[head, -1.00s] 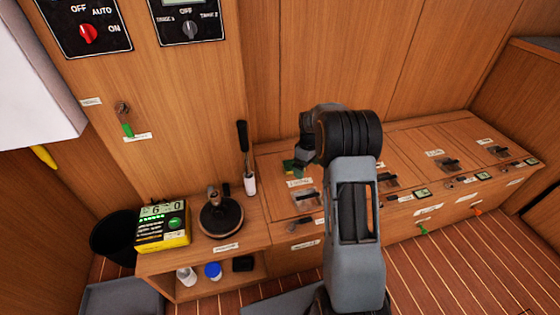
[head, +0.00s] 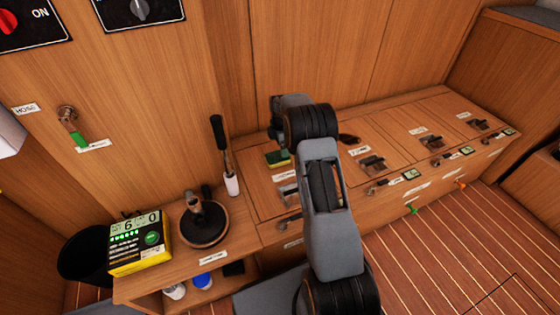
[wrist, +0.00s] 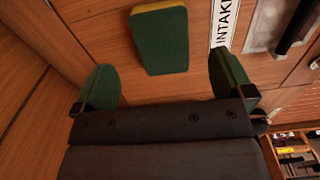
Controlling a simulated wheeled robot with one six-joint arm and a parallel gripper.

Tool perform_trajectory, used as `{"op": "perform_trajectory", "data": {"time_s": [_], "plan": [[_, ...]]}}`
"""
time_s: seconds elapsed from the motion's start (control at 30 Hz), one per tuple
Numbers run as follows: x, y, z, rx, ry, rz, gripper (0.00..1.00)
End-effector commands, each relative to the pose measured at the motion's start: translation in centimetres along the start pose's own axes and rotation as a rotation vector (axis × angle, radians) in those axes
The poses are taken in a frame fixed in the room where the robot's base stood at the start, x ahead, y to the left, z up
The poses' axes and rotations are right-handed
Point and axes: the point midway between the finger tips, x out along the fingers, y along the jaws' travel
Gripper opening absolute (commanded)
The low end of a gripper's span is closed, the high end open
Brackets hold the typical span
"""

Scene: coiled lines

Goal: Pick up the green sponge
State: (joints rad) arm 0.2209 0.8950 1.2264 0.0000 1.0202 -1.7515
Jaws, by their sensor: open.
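The green sponge (head: 277,158), with a yellow layer, lies on the wooden bench top near the back wall in the head view. It shows larger in the wrist view (wrist: 159,42), at the top centre. My gripper (wrist: 165,88) is open, with its two green fingertips apart at left and right. The sponge is beyond the fingertips and between their lines, with nothing held. In the head view my arm hides the fingers.
An INTAKE label (wrist: 224,24) and a latch handle (wrist: 293,28) are right of the sponge in the wrist view. A white-based black lever (head: 232,184) stands left of the sponge. A yellow meter (head: 140,242) and a round black pump (head: 204,222) are further left.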

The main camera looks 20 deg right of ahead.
Motion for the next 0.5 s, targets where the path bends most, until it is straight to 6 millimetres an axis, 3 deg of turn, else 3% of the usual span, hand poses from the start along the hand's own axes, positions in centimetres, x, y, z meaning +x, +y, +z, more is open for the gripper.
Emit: {"op": "perform_trajectory", "data": {"time_s": [0.5], "plan": [[3.9, -0.1, 0.0, 0.002, 0.0, -0.002, 0.99]]}}
